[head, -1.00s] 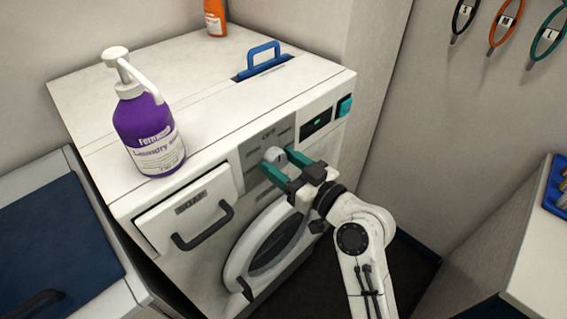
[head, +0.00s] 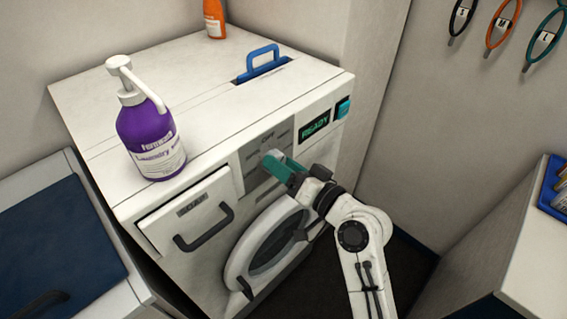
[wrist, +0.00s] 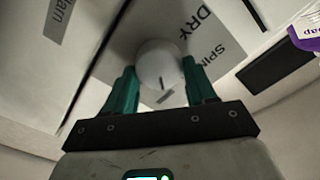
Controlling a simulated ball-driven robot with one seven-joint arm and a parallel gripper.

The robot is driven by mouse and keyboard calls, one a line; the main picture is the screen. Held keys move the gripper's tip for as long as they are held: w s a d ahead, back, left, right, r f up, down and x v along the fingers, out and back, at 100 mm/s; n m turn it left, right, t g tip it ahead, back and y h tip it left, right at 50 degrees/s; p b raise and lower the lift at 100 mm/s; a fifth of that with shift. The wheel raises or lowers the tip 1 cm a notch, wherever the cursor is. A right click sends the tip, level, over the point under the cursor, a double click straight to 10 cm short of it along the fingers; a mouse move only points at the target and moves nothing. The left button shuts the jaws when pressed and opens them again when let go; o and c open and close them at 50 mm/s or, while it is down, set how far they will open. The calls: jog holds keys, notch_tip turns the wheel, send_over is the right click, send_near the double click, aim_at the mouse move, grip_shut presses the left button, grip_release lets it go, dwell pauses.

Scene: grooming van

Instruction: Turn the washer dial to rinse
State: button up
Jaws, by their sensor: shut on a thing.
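The washer (head: 95,110) is a white front loader with a grey dial panel (head: 250,180) on its front. My gripper (head: 278,161) is at this panel with its green fingers shut on the round white dial (wrist: 158,62). In the head view the fingers mostly hide the dial. A grey label reading "SPIN DRY" (wrist: 215,45) lies just right of the dial, and one ending in "arm" (wrist: 60,15) is at the upper left. I cannot read a rinse label.
A display (head: 314,127) reads "READY", beside a teal button (head: 343,107). A soap drawer (head: 190,215) with a black handle is left of the panel, the round door (head: 240,262) below. A purple pump bottle (head: 148,140) stands on top near the front edge.

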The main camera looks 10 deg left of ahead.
jog(key=shift+m, duration=0.5)
jog(key=o, duration=1)
jog(key=shift+d, duration=0.1)
jog(key=b+v, duration=0.2)
jog(key=v, duration=0.8)
jog(key=shift+s+d, duration=0.25)
